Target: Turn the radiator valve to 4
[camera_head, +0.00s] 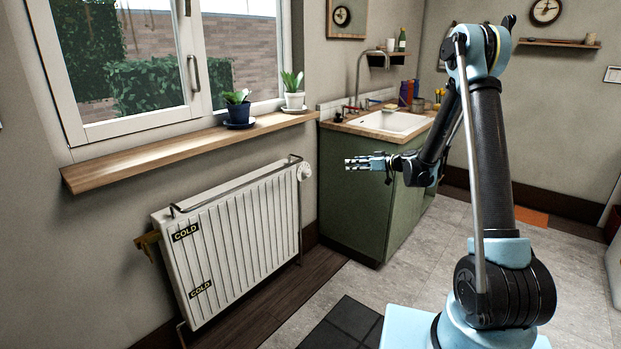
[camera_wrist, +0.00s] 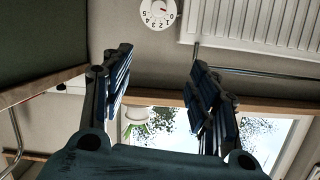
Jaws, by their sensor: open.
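The radiator valve (camera_head: 305,171) is a round white knob at the upper right end of the white radiator (camera_head: 240,235). I cannot tell exactly which digit the red mark meets. My gripper (camera_head: 349,163) is to the right of the valve in the head view, apart from it. In the wrist view my gripper (camera_wrist: 160,72) has its two dark fingers spread wide, with nothing held between them.
A wooden windowsill (camera_head: 180,150) with two potted plants (camera_head: 238,107) juts out above the radiator. A metal rail (camera_head: 240,185) runs along the radiator's top. The green sink cabinet (camera_head: 355,205) stands right of the valve. Tiled floor (camera_head: 400,255) lies clear in front.

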